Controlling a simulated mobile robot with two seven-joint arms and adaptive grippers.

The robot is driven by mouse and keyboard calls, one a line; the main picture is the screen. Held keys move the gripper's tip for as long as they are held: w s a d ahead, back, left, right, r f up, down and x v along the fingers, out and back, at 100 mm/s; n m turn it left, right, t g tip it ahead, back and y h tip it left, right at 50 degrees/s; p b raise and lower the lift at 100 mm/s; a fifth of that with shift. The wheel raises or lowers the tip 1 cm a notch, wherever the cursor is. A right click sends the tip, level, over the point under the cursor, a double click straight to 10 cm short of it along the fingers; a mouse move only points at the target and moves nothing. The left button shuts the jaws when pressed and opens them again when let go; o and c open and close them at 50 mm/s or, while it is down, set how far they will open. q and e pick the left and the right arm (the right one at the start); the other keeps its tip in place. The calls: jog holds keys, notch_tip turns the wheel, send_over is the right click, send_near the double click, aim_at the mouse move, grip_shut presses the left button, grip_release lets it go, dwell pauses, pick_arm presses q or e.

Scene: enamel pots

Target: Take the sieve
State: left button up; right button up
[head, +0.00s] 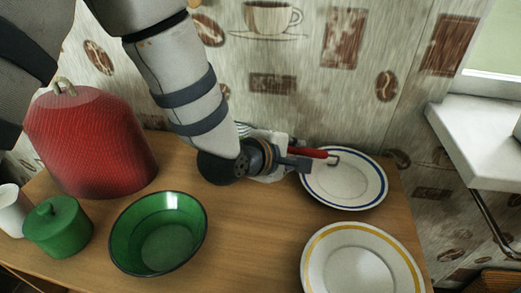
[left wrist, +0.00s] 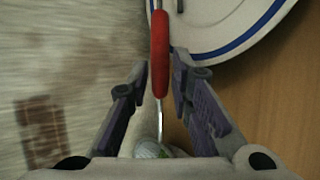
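The sieve shows its red handle (head: 308,152) in the head view, with a wire loop at the right end over the blue-rimmed plate (head: 345,190). The rest of it is mostly hidden behind my left gripper (head: 298,161). In the left wrist view the red handle (left wrist: 160,50) runs lengthwise between the fingers of my left gripper (left wrist: 160,66). The fingers are apart, one on each side, with a gap to the handle on the left; the right finger is close to it. My right gripper is not in view.
A yellow-rimmed plate (head: 362,267) lies at the front right. A green bowl (head: 160,232), a green lidded pot (head: 57,227), a white cup (head: 10,210) and a red cosy-like dome (head: 88,145) stand to the left. The patterned wall is close behind. Bare tabletop (head: 250,225) shows in the middle.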

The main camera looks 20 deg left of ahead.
pick_arm(q)
jog(key=shift+x, duration=1.2)
grip_shut()
